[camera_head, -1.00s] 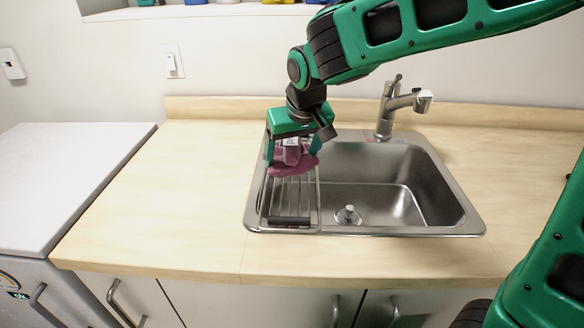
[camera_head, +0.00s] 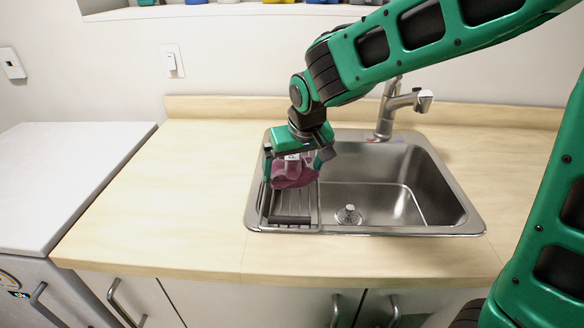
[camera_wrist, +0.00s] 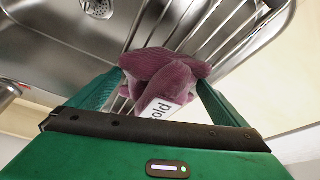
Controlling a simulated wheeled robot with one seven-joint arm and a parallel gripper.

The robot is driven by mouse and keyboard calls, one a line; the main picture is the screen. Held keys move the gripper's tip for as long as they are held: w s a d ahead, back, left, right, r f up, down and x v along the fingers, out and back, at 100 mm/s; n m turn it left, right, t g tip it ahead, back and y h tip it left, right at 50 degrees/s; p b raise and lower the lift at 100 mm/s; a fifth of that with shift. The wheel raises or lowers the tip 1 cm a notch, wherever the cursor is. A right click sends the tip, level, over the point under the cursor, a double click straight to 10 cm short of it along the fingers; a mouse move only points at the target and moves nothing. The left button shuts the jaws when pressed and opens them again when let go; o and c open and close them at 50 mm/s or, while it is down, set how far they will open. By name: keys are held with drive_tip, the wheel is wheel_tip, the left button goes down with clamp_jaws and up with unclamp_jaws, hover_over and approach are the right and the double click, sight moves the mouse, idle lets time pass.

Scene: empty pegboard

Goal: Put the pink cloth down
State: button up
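The pink cloth (camera_head: 293,174) is a bunched purplish-pink piece with a white printed tag, at the drying rack on the left side of the sink. My gripper (camera_head: 294,170) is above the rack, pointing down, with its green fingers on either side of the cloth. In the wrist view, the cloth (camera_wrist: 165,72) fills the gap between the fingertips (camera_wrist: 160,80) and seems to touch both. The cloth's underside is hidden, so I cannot tell whether it rests on the rack.
The wire drying rack (camera_head: 290,207) spans the left of the steel sink (camera_head: 375,205). A faucet (camera_head: 398,105) stands behind the basin. The wooden counter (camera_head: 165,195) is bare to the left, and a white-topped appliance (camera_head: 60,180) stands beyond it.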

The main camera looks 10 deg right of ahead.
drive_tip(key=v, duration=1.2)
drive_tip(key=shift+r, duration=0.15)
drive_tip(key=s+d+f+m+g, duration=0.1)
drive_tip(key=s+d+f+m, duration=0.1)
drive_tip(key=s+d, duration=0.3)
drive_tip(key=s+d+f+m+g+h, duration=0.1)
drive_tip(key=s+d, duration=0.5)
drive_tip(key=d, duration=0.7)
drive_tip(key=s+d+f+m+g, duration=0.1)
drive_tip(key=s+d+f+m, duration=0.2)
drive_tip(key=d, duration=0.6)
drive_tip(key=shift+s+d+f+h, duration=0.15)
drive_tip(key=shift+s+f, duration=0.25)
drive_tip(key=shift+s, duration=0.3)
drive_tip(key=shift+s+d+f+h, duration=0.15)
drive_tip(key=shift+s+f, duration=0.25)
drive_tip(key=shift+s, duration=0.3)
drive_tip(key=s+f+m, duration=0.1)
drive_tip(key=s, duration=0.2)
drive_tip(key=s+d+f+g, duration=0.1)
drive_tip(key=s, duration=0.2)
drive_tip(key=s+d+f+m, duration=0.1)
drive_tip(key=s, duration=0.2)
drive_tip(key=shift+s+d+f+m+y, duration=0.1)
drive_tip(key=shift+s+d+m+y, duration=0.1)
drive_tip(key=shift+m+y, duration=0.15)
